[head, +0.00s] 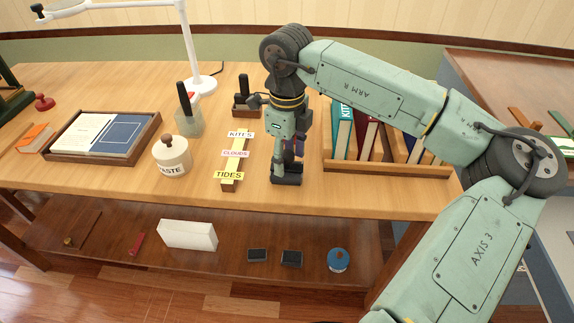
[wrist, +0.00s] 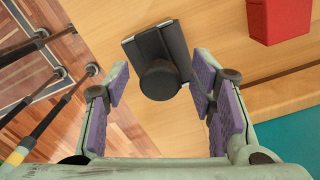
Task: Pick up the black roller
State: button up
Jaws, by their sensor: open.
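The black roller (head: 286,178) stands on the wooden table near its front edge, left of the book rack. In the wrist view it shows as a dark body (wrist: 150,44) with a round knob pointing toward the camera. My gripper (head: 288,155) points down directly above it, partly covering it in the head view. In the wrist view my gripper (wrist: 159,82) is open, with one purple-padded finger on each side of the knob. A gap shows on both sides. I cannot tell how far down the fingers reach.
Right of the roller, a wooden rack (head: 388,169) holds upright books. Left lies a strip with yellow and pink labels (head: 231,165), then a paste jar (head: 173,155). A black-handled item in a wooden holder (head: 242,103) stands behind. Bare tabletop lies around the roller.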

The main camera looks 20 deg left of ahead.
jog(key=shift+f, duration=0.2)
jog(key=shift+c, duration=0.6)
grip_shut()
